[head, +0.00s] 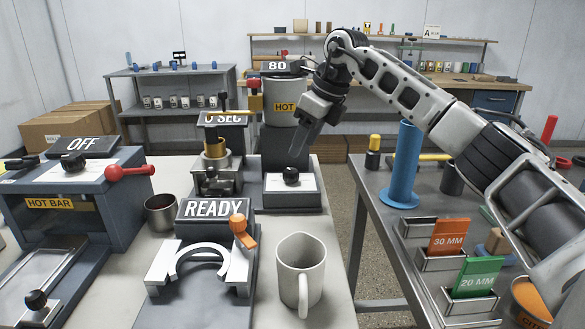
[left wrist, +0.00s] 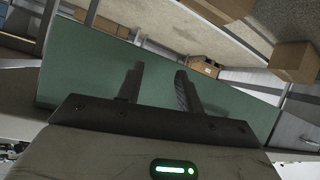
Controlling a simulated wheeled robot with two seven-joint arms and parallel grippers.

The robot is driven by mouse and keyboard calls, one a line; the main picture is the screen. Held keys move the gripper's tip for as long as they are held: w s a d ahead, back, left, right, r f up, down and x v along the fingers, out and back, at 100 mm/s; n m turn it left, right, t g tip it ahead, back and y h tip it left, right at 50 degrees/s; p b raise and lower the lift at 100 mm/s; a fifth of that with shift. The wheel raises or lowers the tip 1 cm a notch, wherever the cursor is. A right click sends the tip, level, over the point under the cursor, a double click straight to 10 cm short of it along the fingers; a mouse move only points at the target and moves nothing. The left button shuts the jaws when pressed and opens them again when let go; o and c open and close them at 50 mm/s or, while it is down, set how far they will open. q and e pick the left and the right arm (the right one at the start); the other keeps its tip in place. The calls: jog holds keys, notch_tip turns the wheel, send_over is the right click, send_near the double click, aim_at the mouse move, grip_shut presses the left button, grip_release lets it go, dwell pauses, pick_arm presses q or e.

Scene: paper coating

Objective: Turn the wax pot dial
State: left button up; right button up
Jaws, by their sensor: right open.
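The wax pot (head: 279,106) is a grey pot with a yellow HOT label, under a sign reading 80, at the back middle in the head view. Below it, a black dial (head: 291,175) sits on the light sloped panel (head: 308,186) of its dark base. My right gripper (head: 297,153) is open and reaches down from the upper right, just above the dial. It looks apart from the dial, but the exact gap is hard to tell. My left gripper (left wrist: 160,75) shows only in the left wrist view, with fingers apart and nothing between them.
A grey mug (head: 300,270) and a READY stand (head: 215,210) are in front. A HOT BAR machine (head: 75,195) stands left. Right of a floor gap, a side table holds a blue cylinder (head: 405,165) and labelled trays (head: 440,255). A green surface (left wrist: 100,65) lies beyond my left fingers.

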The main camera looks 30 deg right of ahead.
aim_at(291, 171)
jog(key=x, duration=0.7)
jog(key=shift+w+a+f, duration=0.1)
jog(key=shift+w+f, duration=0.15)
jog(key=shift+f, duration=0.1)
jog(key=c, duration=1)
